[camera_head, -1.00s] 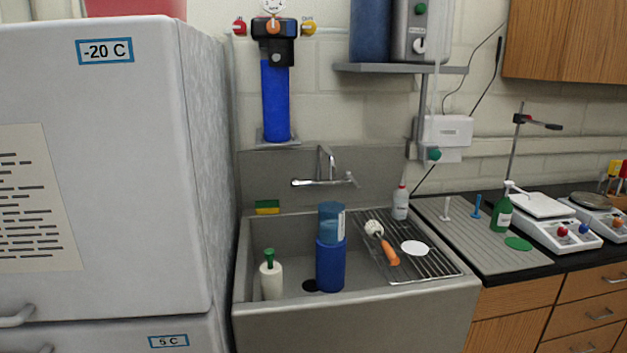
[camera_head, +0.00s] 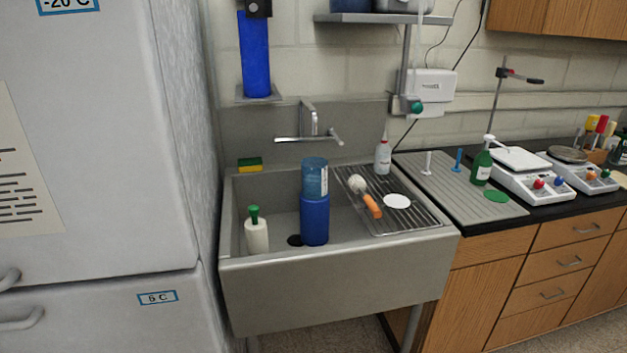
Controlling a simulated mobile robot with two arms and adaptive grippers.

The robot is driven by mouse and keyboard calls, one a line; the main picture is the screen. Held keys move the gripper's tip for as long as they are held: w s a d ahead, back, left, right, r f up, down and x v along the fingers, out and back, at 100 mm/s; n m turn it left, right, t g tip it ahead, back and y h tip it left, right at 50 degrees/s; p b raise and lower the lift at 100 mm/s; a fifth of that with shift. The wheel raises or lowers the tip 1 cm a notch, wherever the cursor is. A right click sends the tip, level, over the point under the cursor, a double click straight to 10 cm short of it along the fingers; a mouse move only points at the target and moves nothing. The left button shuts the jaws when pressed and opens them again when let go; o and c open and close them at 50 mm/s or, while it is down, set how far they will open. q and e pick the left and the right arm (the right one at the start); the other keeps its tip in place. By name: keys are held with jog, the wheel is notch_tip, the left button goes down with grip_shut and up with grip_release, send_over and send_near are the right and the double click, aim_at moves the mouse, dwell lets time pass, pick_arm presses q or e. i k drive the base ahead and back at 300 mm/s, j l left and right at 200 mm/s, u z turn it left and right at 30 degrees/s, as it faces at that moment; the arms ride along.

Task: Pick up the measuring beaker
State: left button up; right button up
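No thing is plainly marked as a measuring beaker. The likeliest is a translucent teal vessel (camera_head: 314,178) with a pale label strip at its right side. It is upright at the top of a solid blue cylinder (camera_head: 314,222) in the sink. I cannot tell whether the two are one piece or one stands in the other. A white bottle with a green top (camera_head: 256,234) stands to their left in the sink. Neither of my grippers is in view.
The grey sink (camera_head: 340,268) has a faucet (camera_head: 308,137) behind and a wire rack (camera_head: 408,217) at right, with an orange-handled brush (camera_head: 371,205) and white disc (camera_head: 397,201). A tall freezer (camera_head: 100,150) stands close at left. Balances (camera_head: 530,180) stand on the right counter.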

aim_at(314, 170)
jog(key=i+l+u, duration=0.15)
jog(key=i+u, duration=0.2)
jog(key=i+l+u, duration=0.4)
jog(key=i+j, duration=0.1)
